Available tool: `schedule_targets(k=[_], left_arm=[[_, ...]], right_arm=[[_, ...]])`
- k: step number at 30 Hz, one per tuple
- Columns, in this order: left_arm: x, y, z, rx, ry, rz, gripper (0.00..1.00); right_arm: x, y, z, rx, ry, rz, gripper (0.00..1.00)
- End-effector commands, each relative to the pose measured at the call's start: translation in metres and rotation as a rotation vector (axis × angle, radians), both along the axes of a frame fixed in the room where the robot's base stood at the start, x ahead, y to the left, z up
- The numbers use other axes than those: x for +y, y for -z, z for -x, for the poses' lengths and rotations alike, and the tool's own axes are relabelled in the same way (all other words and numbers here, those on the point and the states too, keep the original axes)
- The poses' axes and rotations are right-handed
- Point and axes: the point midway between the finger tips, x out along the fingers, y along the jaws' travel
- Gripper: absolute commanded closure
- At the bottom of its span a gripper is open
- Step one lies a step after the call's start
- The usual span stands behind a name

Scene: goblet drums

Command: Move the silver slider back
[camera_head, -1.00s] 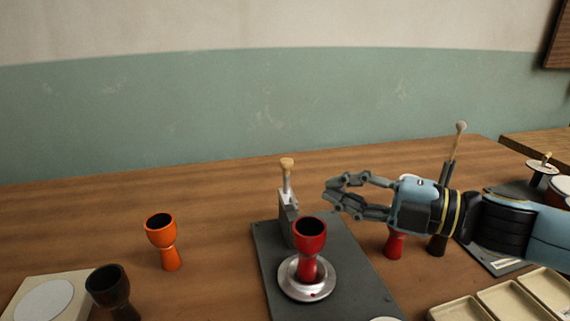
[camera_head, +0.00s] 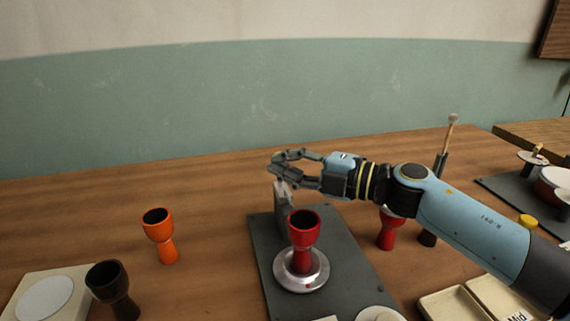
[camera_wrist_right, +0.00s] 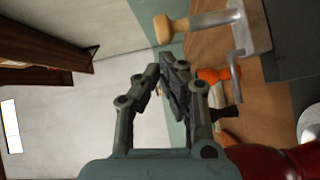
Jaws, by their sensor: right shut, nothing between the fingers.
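A silver metal piece (camera_head: 283,207) stands upright at the back left of the dark grey plate (camera_head: 328,255). In the right wrist view its silver bracket (camera_wrist_right: 258,28) carries a rod with a wooden knob (camera_wrist_right: 170,28). My right gripper (camera_head: 273,167) is shut and empty over the top of this piece and hides the knob in the head view. In the right wrist view the fingertips (camera_wrist_right: 162,72) are apart from the knob, which lies above them in the picture. A red goblet drum (camera_head: 304,240) stands on a round silver disc (camera_head: 301,270) in front. My left gripper is not in view.
An orange goblet (camera_head: 159,237) and a black goblet (camera_head: 113,290) stand to the left, beside a pale block with a white disc (camera_head: 43,298). Another red goblet (camera_head: 387,231) stands under my right arm. Cream trays (camera_head: 452,307) lie at the front right.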

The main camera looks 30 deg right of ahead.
Motion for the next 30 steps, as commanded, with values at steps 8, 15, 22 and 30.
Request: schedule_targets(k=[8, 15, 22, 30], left_arm=[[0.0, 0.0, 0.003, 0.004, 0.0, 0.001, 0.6], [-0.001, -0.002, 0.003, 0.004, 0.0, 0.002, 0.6], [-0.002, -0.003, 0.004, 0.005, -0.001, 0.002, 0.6], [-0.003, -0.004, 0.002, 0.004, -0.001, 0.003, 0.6]], right_arm=[[-0.002, 0.0, -0.002, -0.001, 0.0, 0.001, 1.0], [-0.007, -0.001, -0.014, -0.001, 0.0, 0.0, 1.0], [-0.012, 0.001, -0.022, -0.003, 0.006, 0.002, 1.0], [-0.014, -0.001, -0.022, -0.003, 0.007, 0.004, 1.0]])
